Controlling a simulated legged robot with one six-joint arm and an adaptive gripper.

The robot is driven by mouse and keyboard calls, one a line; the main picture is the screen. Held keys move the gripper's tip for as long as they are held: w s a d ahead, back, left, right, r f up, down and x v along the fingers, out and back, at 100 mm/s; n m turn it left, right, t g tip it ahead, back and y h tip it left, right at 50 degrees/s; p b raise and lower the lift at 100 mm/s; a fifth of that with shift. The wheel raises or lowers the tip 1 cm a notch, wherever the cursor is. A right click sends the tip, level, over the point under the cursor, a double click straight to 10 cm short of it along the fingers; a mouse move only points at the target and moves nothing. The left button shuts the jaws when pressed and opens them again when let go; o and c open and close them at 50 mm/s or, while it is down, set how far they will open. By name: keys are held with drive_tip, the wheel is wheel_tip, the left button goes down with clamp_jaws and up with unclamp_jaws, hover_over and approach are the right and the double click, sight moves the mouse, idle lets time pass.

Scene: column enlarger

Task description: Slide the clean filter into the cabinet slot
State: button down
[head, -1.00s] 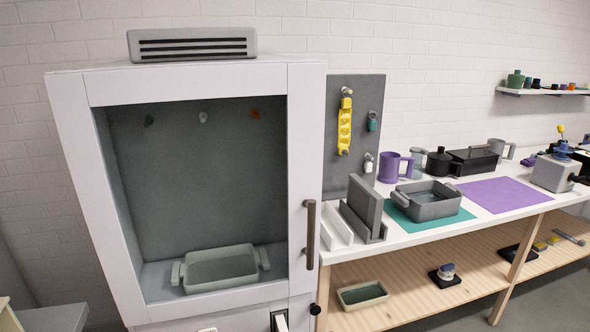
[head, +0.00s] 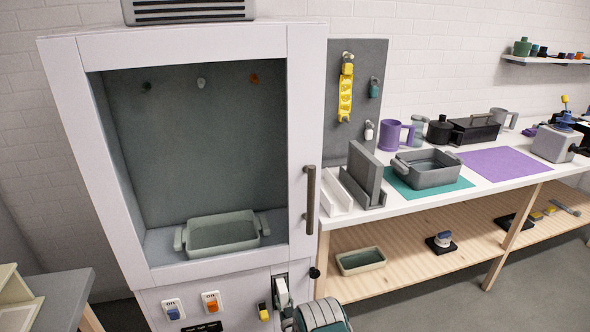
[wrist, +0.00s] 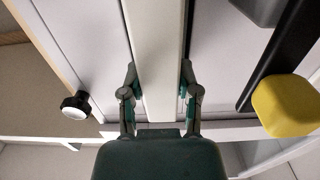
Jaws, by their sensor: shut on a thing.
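The clean filter, a pale flat panel (head: 282,291), stands edge-on at the black-framed cabinet slot (head: 279,277) low on the white cabinet (head: 306,100). In the wrist view the filter (wrist: 155,30) runs from between my fingers up to the top edge, with dark slot edges beside it. It seems to be partly in the slot; how deep I cannot tell. My gripper (wrist: 159,72) is shut on the filter, one finger on each side. In the head view my arm shows at the bottom; my fingertips are hidden there.
A yellow-ended black lever (wrist: 282,104) is close beside the filter, and a black knob (wrist: 75,105) is on the other side. Blue (head: 173,309) and orange (head: 211,302) switches are further left. A grey panel (head: 365,172) stands in a rack on the bench.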

drive_tip(key=shift+w+a, duration=0.1)
drive_tip(key=shift+w, duration=0.35)
drive_tip(key=shift+c, duration=1.3)
unclamp_jaws()
drive_tip(key=shift+o, duration=1.3)
drive_tip(key=shift+s, duration=0.2)
drive_tip(key=shift+v, duration=3.4)
